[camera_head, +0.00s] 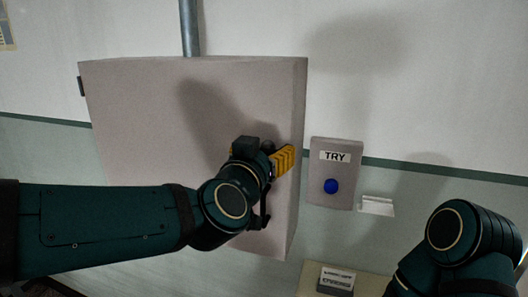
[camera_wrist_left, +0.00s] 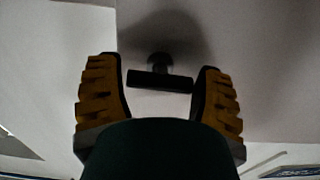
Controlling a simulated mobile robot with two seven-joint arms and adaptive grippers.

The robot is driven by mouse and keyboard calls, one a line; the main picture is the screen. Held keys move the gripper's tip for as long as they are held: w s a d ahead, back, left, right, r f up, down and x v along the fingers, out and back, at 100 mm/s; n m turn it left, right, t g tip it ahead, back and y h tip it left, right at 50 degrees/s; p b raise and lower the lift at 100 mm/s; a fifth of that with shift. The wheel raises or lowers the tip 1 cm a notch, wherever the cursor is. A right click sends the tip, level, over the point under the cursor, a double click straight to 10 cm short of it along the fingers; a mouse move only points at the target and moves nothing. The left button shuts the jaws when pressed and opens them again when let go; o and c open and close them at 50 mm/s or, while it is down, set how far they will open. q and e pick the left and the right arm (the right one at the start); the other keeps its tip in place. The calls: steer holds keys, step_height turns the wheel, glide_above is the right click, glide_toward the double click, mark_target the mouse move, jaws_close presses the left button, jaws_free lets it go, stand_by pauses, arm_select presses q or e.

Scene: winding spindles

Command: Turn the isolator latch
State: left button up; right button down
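The isolator latch (camera_wrist_left: 160,80) is a black T-shaped handle on a short stem, standing out from the grey cabinet door (camera_head: 150,120). Its crossbar lies nearly level in the left wrist view. My left gripper (camera_head: 283,160) is at the right part of the door, with its yellow ridged fingers pointing at it. In the left wrist view the fingers are spread, one on each side of the crossbar. The bar's ends come close to both fingers; I cannot tell whether they touch. In the head view my gripper hides the latch. My right gripper is out of view.
A grey box labelled TRY with a blue button (camera_head: 331,186) is on the wall right of the cabinet. A small white holder (camera_head: 377,206) is beside it. A labelled block (camera_head: 337,279) sits below. A conduit (camera_head: 189,28) rises from the cabinet top. My right arm is at lower right.

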arm_select(q)
steer(key=shift+c, duration=0.5)
steer(key=shift+n, duration=0.3)
steer(key=n+b, duration=0.2)
steer(key=shift+f+n, duration=0.1)
steer(key=shift+n, duration=0.3)
steer(key=n+b, duration=0.2)
steer(key=n, duration=0.2)
steer(key=n+b, duration=0.2)
steer(key=n, duration=0.3)
steer(key=shift+n+b, duration=0.4)
steer(key=n+b, duration=0.2)
steer(key=n, duration=0.2)
steer(key=shift+n, duration=0.3)
